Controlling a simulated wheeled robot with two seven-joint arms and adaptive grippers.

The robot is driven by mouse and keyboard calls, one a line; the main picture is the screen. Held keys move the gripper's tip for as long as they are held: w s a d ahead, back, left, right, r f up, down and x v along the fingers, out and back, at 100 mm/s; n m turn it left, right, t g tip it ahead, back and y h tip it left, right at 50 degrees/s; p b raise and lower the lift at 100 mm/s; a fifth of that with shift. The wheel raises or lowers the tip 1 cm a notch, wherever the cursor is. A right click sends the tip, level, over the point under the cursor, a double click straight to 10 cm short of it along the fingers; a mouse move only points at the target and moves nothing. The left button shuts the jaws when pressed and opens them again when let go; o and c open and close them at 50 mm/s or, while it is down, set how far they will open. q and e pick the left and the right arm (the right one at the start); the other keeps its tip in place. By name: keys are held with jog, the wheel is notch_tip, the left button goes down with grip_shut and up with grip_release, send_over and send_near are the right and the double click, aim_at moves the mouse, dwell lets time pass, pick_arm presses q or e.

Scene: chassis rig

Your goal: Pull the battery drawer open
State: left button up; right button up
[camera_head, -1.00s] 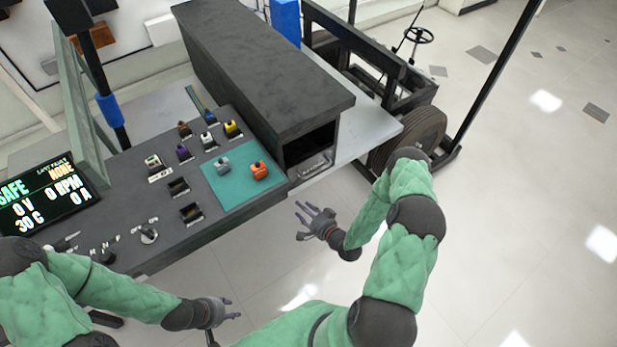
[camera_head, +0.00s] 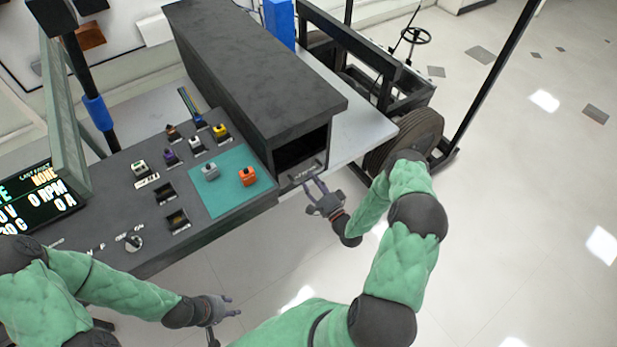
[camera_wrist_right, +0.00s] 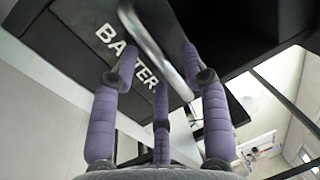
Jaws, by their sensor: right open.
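The battery drawer front (camera_head: 297,180) is at the lower end of the dark box. In the right wrist view, the dark drawer front shows white letters "BATTER" (camera_wrist_right: 125,55) and a silver bar handle (camera_wrist_right: 155,42). My right gripper (camera_head: 315,184) is at the drawer front, with its fingers pointing at the handle. In the wrist view its open fingers (camera_wrist_right: 160,62) lie on either side of the bar; I cannot tell whether they touch it. The drawer looks shut. My left gripper (camera_head: 232,306) is open and empty, low in front of the console.
The long dark box (camera_head: 250,70) stands on a pale bench (camera_head: 360,130). The console (camera_head: 125,215) with a teal pad (camera_head: 222,195), several coloured blocks and switches lies to the left. A wheel (camera_head: 405,135) and frame are at right. The floor in front is clear.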

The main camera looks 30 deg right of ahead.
pick_arm(q)
jog(key=shift+f, duration=0.2)
pick_arm(e)
jog(key=shift+x, duration=1.05)
